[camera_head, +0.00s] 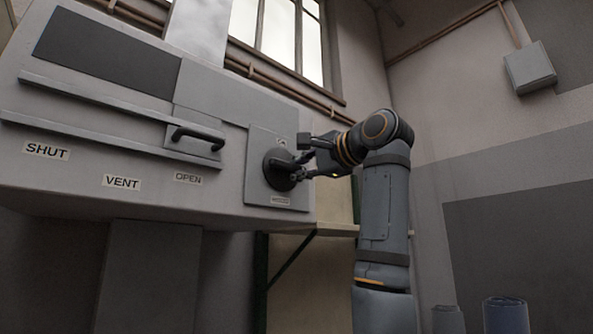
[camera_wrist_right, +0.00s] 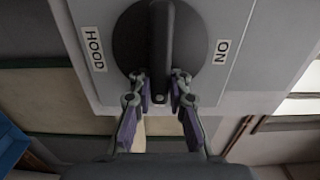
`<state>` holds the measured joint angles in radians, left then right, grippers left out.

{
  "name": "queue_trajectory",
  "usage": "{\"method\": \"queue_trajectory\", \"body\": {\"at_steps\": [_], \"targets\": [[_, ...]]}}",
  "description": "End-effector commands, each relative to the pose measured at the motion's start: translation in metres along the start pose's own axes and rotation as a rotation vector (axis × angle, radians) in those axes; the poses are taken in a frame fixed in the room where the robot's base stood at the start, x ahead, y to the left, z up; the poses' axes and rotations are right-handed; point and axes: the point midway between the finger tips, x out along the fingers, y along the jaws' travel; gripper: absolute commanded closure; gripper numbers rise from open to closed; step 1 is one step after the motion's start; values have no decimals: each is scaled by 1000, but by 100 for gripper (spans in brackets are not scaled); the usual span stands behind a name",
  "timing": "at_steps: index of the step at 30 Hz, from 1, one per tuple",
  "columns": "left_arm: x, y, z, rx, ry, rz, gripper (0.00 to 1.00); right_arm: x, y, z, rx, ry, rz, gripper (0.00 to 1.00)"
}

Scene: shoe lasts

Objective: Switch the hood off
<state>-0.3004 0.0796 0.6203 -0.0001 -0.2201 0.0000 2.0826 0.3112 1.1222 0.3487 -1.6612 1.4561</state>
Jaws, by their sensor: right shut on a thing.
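The hood's switch is a round dark knob (camera_head: 275,168) with a raised bar, on a light plate at the right end of the grey hood (camera_head: 235,105). In the right wrist view the bar (camera_wrist_right: 160,40) runs up and down, crosswise to the line between the "ON" label (camera_wrist_right: 221,52) and the "HOOD" label (camera_wrist_right: 95,48). My right gripper (camera_head: 300,170) reaches the knob from the right. Its fingertips (camera_wrist_right: 160,92) are shut on the near end of the bar, one on each side. My left gripper is not in view.
A sliding black handle (camera_head: 197,136) sits on the hood's front, above labels "SHUT", "VENT" and "OPEN". A shelf (camera_head: 337,229) is below the knob. Blue rolls (camera_head: 505,315) stand at the lower right. Open space lies right of my arm.

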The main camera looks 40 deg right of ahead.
Motion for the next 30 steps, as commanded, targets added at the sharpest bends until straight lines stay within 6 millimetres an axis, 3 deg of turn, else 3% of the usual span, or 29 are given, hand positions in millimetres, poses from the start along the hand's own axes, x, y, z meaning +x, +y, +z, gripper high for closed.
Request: {"method": "queue_trajectory", "body": {"at_steps": [11, 12, 16, 26, 30], "targets": [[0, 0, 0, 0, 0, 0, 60, 0, 0, 0, 5, 0, 2, 100], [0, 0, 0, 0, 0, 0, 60, 0, 1, 0, 5, 0, 2, 78], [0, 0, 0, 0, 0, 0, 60, 0, 1, 0, 4, 0, 2, 60], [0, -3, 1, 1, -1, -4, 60, -2, 0, 0, 3, 0, 1, 59], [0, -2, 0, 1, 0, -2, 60, -22, -1, 0, 2, 0, -2, 59]]}}
